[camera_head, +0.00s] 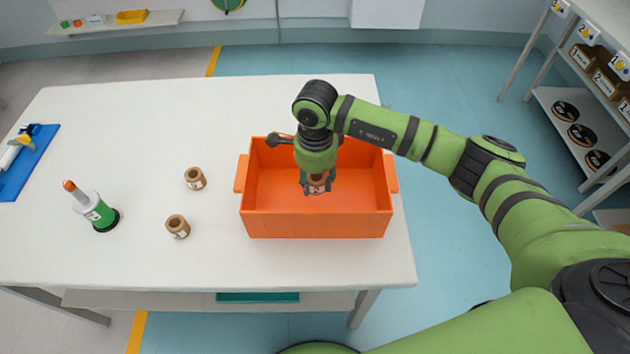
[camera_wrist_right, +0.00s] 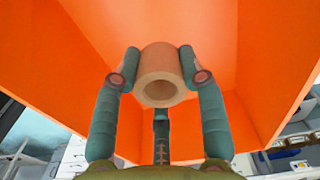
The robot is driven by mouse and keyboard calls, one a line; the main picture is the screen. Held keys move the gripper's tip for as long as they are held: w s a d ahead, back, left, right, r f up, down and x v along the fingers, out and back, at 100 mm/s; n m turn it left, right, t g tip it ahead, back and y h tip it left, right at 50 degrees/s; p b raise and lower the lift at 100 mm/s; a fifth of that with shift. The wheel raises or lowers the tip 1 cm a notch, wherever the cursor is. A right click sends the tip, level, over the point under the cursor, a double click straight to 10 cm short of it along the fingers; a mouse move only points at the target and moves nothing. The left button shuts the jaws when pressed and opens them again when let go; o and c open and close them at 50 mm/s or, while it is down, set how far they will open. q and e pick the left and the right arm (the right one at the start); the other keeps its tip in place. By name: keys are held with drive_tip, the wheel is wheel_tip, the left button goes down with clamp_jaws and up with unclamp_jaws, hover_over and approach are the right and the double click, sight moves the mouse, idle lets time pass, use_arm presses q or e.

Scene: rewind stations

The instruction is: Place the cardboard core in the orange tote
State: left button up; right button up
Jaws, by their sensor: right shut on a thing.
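The orange tote (camera_head: 315,224) stands on the white table at its right end, open at the top. My right gripper (camera_head: 317,186) is inside the tote's outline, pointing down, shut on a brown cardboard core (camera_head: 318,182). In the right wrist view the core (camera_wrist_right: 160,75) sits between the fingers (camera_wrist_right: 160,80), its hollow end facing the camera, with orange tote walls (camera_wrist_right: 75,60) around it. Whether the core touches the tote floor I cannot tell. Two more cardboard cores, one farther back (camera_head: 195,179) and one nearer (camera_head: 178,227), stand on the table left of the tote. My left gripper is not in view.
A green and white bottle-like object with an orange tip (camera_head: 97,211) stands on the table (camera_head: 130,130) at left. A blue mat (camera_head: 28,160) lies at the left edge. A shelf rack (camera_head: 575,110) stands at the right. The table's back middle is clear.

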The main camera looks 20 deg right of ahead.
sight(316, 200)
drive_tip(key=shift+f, duration=0.85)
wheel_tip(316, 200, down, 3)
drive_tip(key=shift+f+p, duration=0.1)
drive_tip(key=shift+p, duration=0.4)
drive_tip(key=shift+w+f, duration=0.15)
drive_tip(key=shift+f, duration=0.1)
drive_tip(key=shift+f+b, duration=0.2)
drive_tip(key=shift+b, duration=0.1)
drive_tip(key=o, duration=0.9)
drive_tip(key=shift+r, duration=0.1)
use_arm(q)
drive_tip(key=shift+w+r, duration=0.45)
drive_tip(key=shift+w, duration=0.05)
